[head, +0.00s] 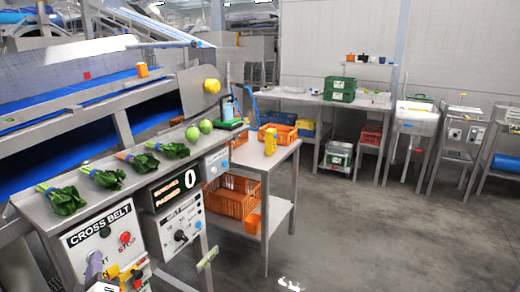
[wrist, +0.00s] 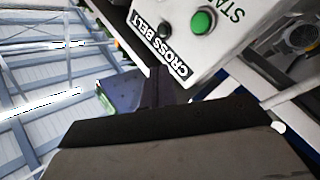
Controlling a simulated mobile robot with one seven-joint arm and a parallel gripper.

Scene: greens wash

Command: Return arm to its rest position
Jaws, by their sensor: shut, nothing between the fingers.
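My gripper (wrist: 160,88) shows in the wrist view as dark grey parts that fill the lower middle. Its fingers are shut with nothing seen between them. They point toward the cross belt control box (wrist: 165,50), which has a green button (wrist: 203,21). I cannot tell whether they touch the box. In the head view the same control box (head: 82,243) stands at the lower left, with a red stop button (head: 125,238). Grey, yellow and white parts cover its lower area there; I cannot clearly make out my gripper among them.
Several bunches of greens (head: 107,179) lie along the metal ledge (head: 40,208) above the box. A counter display (head: 178,188) reads 0. Floor (head: 370,235) at right is clear.

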